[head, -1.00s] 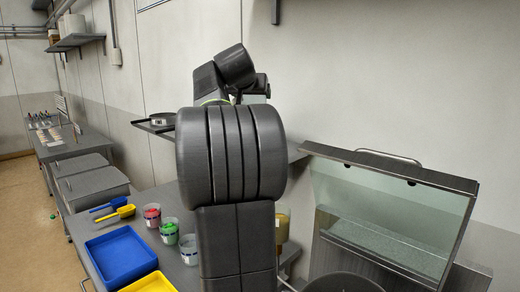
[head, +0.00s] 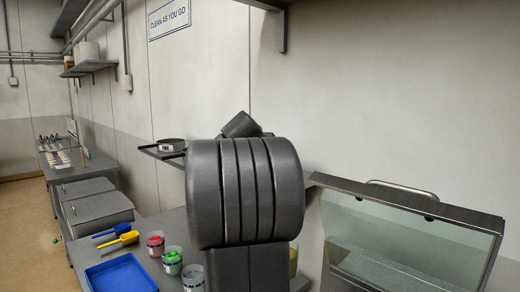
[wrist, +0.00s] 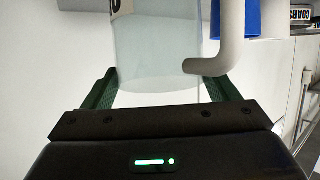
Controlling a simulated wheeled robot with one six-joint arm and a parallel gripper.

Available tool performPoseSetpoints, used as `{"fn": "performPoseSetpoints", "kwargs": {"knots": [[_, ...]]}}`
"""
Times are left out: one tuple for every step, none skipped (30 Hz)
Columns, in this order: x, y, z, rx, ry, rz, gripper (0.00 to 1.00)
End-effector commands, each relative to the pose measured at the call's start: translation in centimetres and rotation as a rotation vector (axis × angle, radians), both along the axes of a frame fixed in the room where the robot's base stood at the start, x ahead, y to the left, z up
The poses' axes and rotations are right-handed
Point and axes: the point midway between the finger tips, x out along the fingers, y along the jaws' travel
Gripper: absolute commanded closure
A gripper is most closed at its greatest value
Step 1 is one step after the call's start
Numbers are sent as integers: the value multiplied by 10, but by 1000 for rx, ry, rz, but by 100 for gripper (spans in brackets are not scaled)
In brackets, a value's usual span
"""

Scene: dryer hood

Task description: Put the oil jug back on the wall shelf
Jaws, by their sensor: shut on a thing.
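In the wrist view my gripper (wrist: 160,82) is shut on a pale, clear jug (wrist: 158,50), with one green finger on each side. Its grey bent handle (wrist: 225,50) is at the right. Only the lower part of the jug shows, with the edge of a label at the top. In the head view my own arm hides the gripper and the jug. Another wall shelf (head: 95,65) is at the far left, holding containers.
A glass-fronted hood (head: 410,240) stands at the right. Below my arm, several cups, among them a red-filled one (head: 155,243), stand near a blue tray (head: 122,275).

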Motion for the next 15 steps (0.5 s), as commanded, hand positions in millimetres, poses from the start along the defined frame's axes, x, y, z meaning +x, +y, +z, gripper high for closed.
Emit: {"fn": "performPoseSetpoints", "kwargs": {"knots": [[0, 0, 0, 1, -2, 1, 62], [0, 0, 1, 1, -2, 1, 62], [0, 0, 1, 1, -2, 1, 62], [0, 0, 1, 1, -2, 1, 62], [0, 0, 1, 1, -2, 1, 62], [0, 0, 1, 1, -2, 1, 62], [0, 0, 0, 1, -2, 1, 62], [0, 0, -1, 1, -2, 1, 62], [0, 0, -2, 1, -2, 1, 62], [0, 0, -3, 1, -2, 1, 62], [0, 0, -4, 1, -2, 1, 62], [0, 0, -3, 1, -1, 0, 11], [0, 0, -3, 1, -1, 0, 5], [0, 0, -3, 1, -1, 0, 0], [0, 0, -3, 1, -1, 0, 0]]}}
